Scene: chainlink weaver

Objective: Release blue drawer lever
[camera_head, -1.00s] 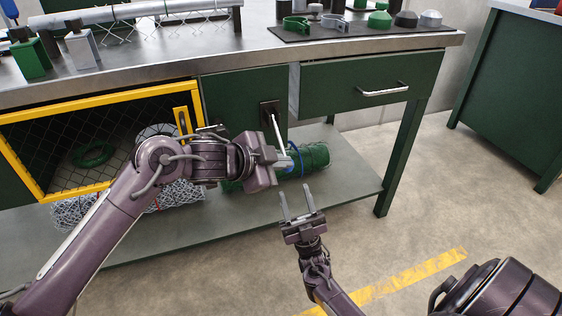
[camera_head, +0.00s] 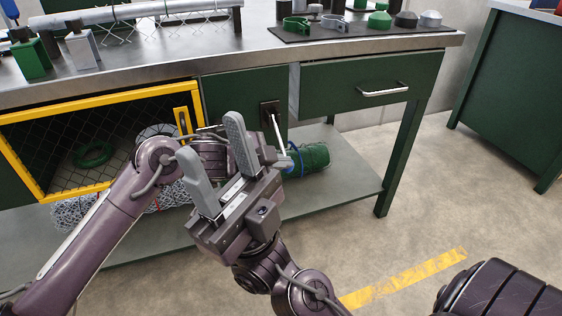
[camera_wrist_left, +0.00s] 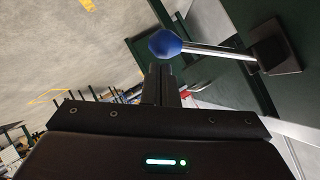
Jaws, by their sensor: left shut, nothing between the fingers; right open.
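The lever (camera_head: 279,135) is a pale metal rod slanting down from a dark mount (camera_head: 267,109) on the green front panel (camera_head: 232,92). Its blue knob (camera_wrist_left: 165,43) shows in the left wrist view, at the end of the rod (camera_wrist_left: 215,50); the head view does not show it clearly. My left gripper (camera_head: 285,162) is shut and empty at the lever's lower end. Its closed fingers (camera_wrist_left: 160,80) lie close to the knob in the left wrist view; I cannot tell if they touch. My right gripper (camera_head: 211,141) is open and empty, large in front of my left arm.
A green drawer with a silver handle (camera_head: 384,90) is to the right of the lever. A yellow-framed mesh door (camera_head: 90,101) is to the left. A green roll (camera_head: 315,156) lies on the lower shelf (camera_head: 345,187) beside my left gripper. Floor at the right is clear.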

